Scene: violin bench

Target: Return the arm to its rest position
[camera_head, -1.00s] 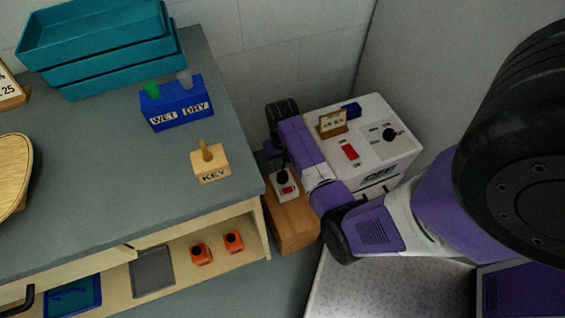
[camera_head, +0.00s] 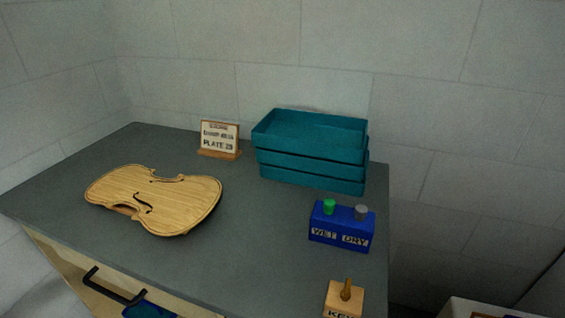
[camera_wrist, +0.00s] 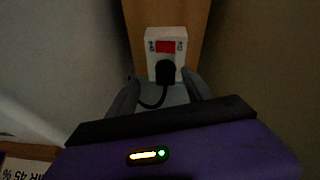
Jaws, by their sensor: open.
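My gripper (camera_wrist: 162,80) shows only in the wrist view. Its two grey fingers are spread apart, with a white switch box (camera_wrist: 153,38) beyond and between them. The box has a red rocker and a black plug (camera_wrist: 166,72) with a dark cable, and sits on a wooden block (camera_wrist: 187,14). I see nothing held in the fingers. Whether they touch the plug I cannot tell. The arm is out of the head view.
In the head view, the grey bench (camera_head: 255,235) carries a violin plate (camera_head: 150,200), a sign (camera_head: 219,139), teal trays (camera_head: 310,155), a blue WET/DRY holder (camera_head: 341,228) and a KEY block (camera_head: 341,298). A white unit (camera_head: 480,309) shows lower right. The wrist view has a sign (camera_wrist: 25,168).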

